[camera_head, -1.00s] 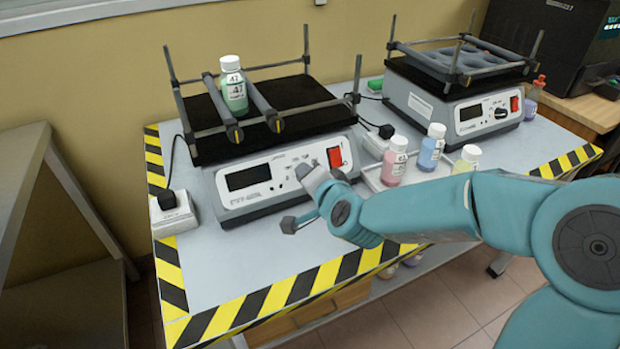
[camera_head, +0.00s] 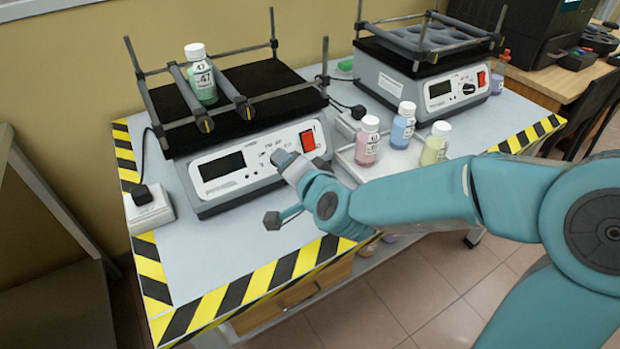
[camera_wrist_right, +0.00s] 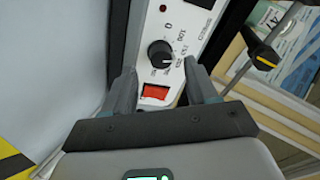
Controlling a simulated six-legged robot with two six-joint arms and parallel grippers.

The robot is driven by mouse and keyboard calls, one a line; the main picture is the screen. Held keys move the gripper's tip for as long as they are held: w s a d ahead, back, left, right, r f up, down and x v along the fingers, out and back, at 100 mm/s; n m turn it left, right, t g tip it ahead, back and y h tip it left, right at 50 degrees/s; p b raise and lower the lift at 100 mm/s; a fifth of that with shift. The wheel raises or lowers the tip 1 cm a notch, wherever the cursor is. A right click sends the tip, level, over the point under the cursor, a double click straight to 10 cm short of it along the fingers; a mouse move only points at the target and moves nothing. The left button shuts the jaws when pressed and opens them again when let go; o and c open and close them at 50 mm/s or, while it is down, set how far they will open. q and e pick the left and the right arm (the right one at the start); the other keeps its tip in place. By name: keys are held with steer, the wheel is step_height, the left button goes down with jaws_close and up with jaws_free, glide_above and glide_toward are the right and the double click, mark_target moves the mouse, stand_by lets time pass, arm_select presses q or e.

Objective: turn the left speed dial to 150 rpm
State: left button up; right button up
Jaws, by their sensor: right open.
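The left shaker (camera_head: 245,172) has a white front panel with a dark display (camera_head: 221,165) and a red switch (camera_head: 307,140). Its black speed dial (camera_wrist_right: 160,53) shows in the right wrist view, with printed numbers around it; the arm hides it in the head view. My right gripper (camera_head: 284,160) is at the panel. In the right wrist view its fingers (camera_wrist_right: 161,74) are open and empty, one to each side of the red switch, with the dial just beyond the tips, between their lines. I see no contact with the dial. My left gripper is not in view.
Pink (camera_head: 367,142), blue (camera_head: 402,128) and yellow (camera_head: 435,145) bottles stand right of my gripper on a tray. A second shaker (camera_head: 425,85) is behind them. Striped tape (camera_head: 250,290) marks the table's front edge.

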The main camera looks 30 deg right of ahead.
steer(key=b+v, duration=0.2)
steer(key=v, duration=1)
steer(key=shift+s, duration=0.35)
steer(key=shift+a+r, duration=0.1)
steer(key=shift+s, duration=0.1)
